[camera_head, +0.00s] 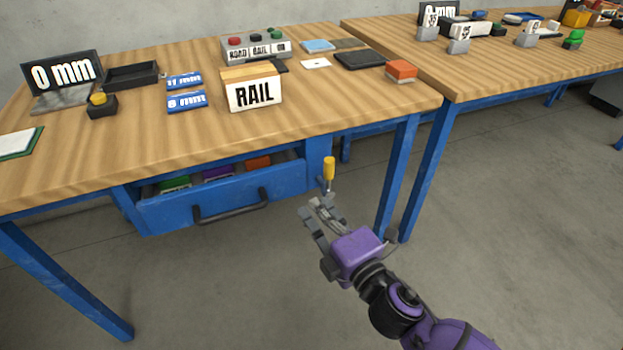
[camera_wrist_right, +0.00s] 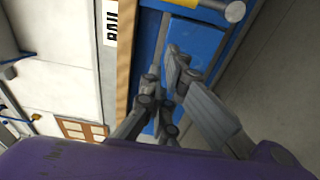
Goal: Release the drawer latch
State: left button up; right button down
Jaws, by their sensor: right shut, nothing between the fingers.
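The blue drawer (camera_head: 160,215) hangs under the near workbench with a dark bar handle (camera_head: 230,207). Its top is open to view, and green, purple and orange items show inside. A yellow upright latch grip (camera_head: 329,168) stands just right of the drawer, by the bench frame. In the right wrist view a yellow piece (camera_wrist_right: 190,3) with a grey round end shows at the top edge; it looks like the latch. My right gripper (camera_head: 311,208) is shut and empty, just below and left of the latch grip; contact is not visible. Its fingers (camera_wrist_right: 178,60) point toward a blue surface in the wrist view. My left gripper is out of view.
The wooden benchtop (camera_head: 330,120) holds a RAIL block (camera_head: 254,93), a button box (camera_head: 255,47), a dark tray (camera_head: 131,75) and an orange button (camera_head: 401,70). A blue leg (camera_head: 398,170) stands right of the latch. Open floor (camera_head: 500,210) lies to the right.

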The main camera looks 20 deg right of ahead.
aim_at(329, 176)
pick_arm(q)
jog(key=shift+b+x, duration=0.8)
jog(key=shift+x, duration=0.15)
pick_arm(e)
jog(key=w+d, duration=0.2)
jog(key=w, duration=0.7)
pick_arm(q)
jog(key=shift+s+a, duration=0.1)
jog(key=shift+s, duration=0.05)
pick_arm(e)
jog(key=shift+w, duration=0.1)
jog(key=shift+d, duration=0.1)
